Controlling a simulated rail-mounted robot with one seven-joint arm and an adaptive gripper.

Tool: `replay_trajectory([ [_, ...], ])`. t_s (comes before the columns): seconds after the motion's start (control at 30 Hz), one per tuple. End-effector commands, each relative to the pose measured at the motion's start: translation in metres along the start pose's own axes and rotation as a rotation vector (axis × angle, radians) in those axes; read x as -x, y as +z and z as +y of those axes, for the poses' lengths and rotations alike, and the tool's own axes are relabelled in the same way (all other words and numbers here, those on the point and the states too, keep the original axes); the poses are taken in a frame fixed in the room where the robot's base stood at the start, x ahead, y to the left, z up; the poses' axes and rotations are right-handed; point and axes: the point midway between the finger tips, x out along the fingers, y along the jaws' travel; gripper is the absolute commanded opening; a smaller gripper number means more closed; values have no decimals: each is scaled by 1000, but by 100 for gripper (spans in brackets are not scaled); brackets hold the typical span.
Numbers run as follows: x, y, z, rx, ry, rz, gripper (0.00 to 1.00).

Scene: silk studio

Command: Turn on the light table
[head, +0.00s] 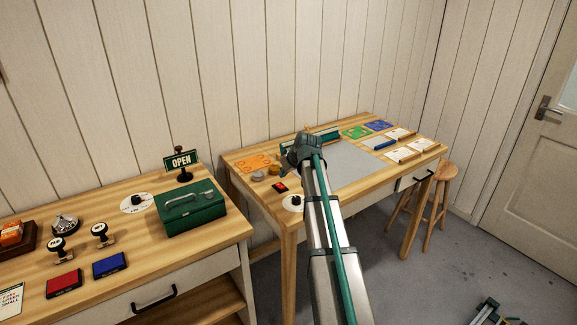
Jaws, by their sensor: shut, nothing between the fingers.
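The light table is a flat pale grey panel (345,168) on the right wooden desk, and its surface looks unlit. A small dark switch with a red top (279,187) lies at the desk's front left. A round white plate with a dark knob (292,203) sits near the front edge, just left of my arm. Which control belongs to the panel cannot be told. My arm reaches up from the bottom over the desk and ends in a dark grey joint, covering the panel's left part. I cannot make out my gripper's fingers.
The right desk also holds an orange sheet (257,162), green (355,132) and blue (378,125) patterned sheets, and pale cards (402,154). A stool (436,205) stands right. The left counter holds a green cash box (190,207) and stamps. Grey floor is open between stool and door.

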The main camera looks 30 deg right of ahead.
Motion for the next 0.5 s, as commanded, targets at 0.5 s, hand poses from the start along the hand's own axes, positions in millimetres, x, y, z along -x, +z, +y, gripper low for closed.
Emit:
replay_trajectory([
  [0.5,-38,28,0,0,1,1,0],
])
